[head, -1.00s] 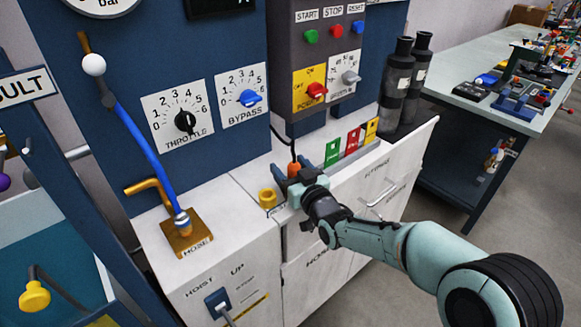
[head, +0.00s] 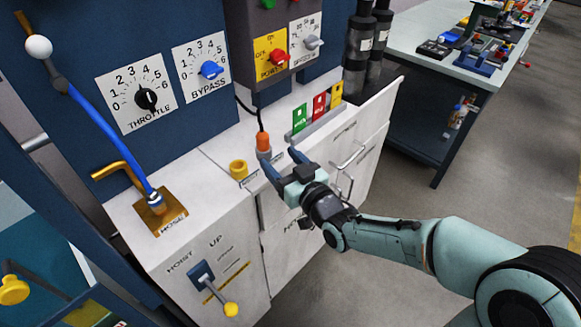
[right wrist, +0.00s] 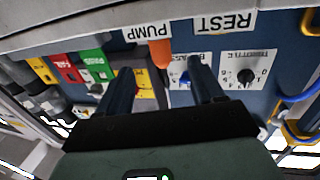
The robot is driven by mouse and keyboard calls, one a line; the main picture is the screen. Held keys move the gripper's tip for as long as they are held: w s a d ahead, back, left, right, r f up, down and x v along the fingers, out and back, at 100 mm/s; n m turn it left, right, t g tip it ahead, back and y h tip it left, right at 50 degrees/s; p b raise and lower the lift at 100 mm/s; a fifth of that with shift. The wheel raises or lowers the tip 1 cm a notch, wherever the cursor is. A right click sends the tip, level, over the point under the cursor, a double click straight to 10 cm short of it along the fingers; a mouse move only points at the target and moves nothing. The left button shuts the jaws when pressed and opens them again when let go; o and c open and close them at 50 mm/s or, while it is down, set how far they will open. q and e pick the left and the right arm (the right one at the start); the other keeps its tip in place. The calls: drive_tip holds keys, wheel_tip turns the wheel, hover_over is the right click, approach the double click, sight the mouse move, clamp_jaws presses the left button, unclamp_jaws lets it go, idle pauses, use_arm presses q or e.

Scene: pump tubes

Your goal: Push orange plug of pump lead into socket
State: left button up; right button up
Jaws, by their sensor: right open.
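The orange plug (head: 263,143) stands upright on the white counter, with a black lead rising from its top. In the right wrist view the orange plug (right wrist: 159,53) is beside the PUMP label (right wrist: 147,32). Its lower end and the socket under it are hidden, so I cannot tell how deep it sits. My right gripper (head: 281,163) is open and empty, in front of the plug, its fingers pointing toward it. In the right wrist view the plug shows between and beyond the fingertips (right wrist: 163,78), apart from them. My left gripper is not in view.
A yellow ring holder (head: 238,169) by the REST label is left of the plug. Green (head: 299,117), red and yellow cards stand in a rack to the right. The panel with knobs rises behind. Open floor (head: 400,195) lies to the right.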

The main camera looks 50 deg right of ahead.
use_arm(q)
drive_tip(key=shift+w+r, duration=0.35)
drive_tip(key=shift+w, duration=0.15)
use_arm(e)
drive_tip(key=shift+v, duration=1.55)
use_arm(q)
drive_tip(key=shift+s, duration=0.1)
